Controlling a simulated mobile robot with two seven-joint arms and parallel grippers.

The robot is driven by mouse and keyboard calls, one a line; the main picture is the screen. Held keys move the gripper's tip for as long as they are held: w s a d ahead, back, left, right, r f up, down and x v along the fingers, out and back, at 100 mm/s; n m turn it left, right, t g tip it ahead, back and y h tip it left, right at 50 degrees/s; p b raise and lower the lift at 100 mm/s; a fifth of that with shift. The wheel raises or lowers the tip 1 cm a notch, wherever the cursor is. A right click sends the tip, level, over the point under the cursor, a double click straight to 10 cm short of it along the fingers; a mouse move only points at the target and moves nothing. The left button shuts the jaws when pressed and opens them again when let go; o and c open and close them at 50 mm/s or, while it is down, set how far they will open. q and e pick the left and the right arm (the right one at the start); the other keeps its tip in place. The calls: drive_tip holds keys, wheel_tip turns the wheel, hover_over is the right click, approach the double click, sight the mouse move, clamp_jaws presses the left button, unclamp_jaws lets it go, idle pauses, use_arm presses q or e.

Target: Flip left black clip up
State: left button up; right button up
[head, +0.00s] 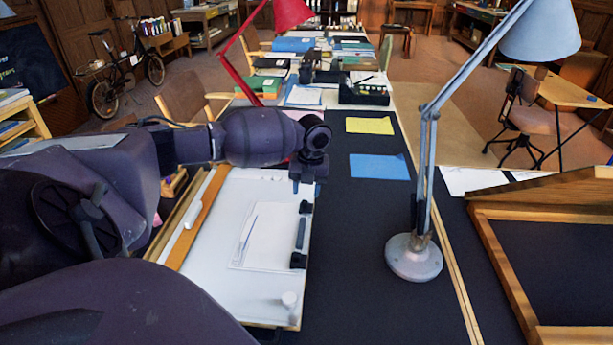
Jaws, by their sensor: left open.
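A black clip (301,234) lies along the right edge of the white drafting board (215,235), beside a sheet of white paper (270,238). The clip has a dark block at each end and a lighter bar between them. It looks flat against the board, though its exact tilt is too small to tell. My left gripper (303,186) is open and points down just beyond the clip's far end, near the board's right edge. I cannot tell whether it touches the clip. Its fingers are small and dark. My right gripper is out of view.
A grey desk lamp (414,257) stands to the right on the dark tabletop (345,290). A blue sheet (379,167) and a yellow sheet (370,126) lie farther back. A wooden frame (500,260) is at right.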

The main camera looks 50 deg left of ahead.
sight(305, 201)
use_arm(q)
drive_tip(key=shift+s+a+f, duration=0.1)
drive_tip(key=shift+a+f, duration=0.05)
drive_tip(key=shift+f, duration=1.95)
clamp_jaws()
